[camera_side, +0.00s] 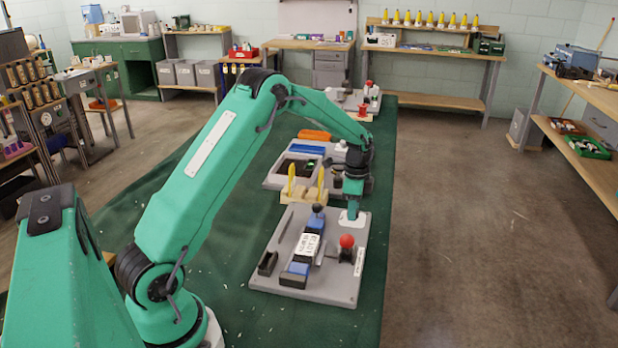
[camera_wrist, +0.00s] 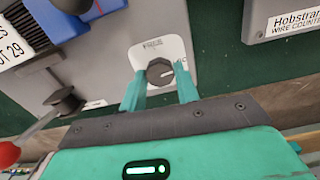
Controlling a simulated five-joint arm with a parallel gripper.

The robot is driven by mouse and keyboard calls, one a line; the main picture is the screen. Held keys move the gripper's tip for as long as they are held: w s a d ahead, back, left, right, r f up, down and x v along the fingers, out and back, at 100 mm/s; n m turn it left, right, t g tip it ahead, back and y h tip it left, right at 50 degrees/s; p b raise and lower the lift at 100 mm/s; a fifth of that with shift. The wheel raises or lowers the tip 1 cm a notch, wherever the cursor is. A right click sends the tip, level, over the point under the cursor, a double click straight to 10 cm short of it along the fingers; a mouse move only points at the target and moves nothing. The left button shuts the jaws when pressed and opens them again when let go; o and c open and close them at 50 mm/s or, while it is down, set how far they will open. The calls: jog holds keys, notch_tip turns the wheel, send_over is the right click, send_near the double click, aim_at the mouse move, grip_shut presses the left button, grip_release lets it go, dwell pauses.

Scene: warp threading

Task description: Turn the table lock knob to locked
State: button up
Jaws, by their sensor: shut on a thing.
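The table lock knob (camera_wrist: 160,72) is a dark round knob on a white label plate (camera_wrist: 150,47). The plate reads FREE above the knob, and lettering at its right is partly covered by a finger. A pale mark on the knob points right, toward that lettering. My gripper (camera_wrist: 160,76) has one teal finger on each side of the knob and is shut on it. In the side view my gripper (camera_side: 353,212) reaches down to the far right corner of the grey board (camera_side: 335,285), and the knob is hidden there.
A red-ball lever (camera_side: 346,241) stands on the board close to my gripper; its ball (camera_wrist: 8,153) shows in the wrist view. A blue and black clamp block (camera_side: 297,270) sits to the left. Yellow-handled tools (camera_side: 291,180) stand in a wooden block behind. A wire counter (camera_wrist: 285,18) lies beyond the board.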

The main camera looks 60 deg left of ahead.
jog(key=shift+r+m, duration=0.1)
jog(key=shift+m, duration=0.7)
jog(key=o, duration=1)
jog(key=shift+r, duration=3.9)
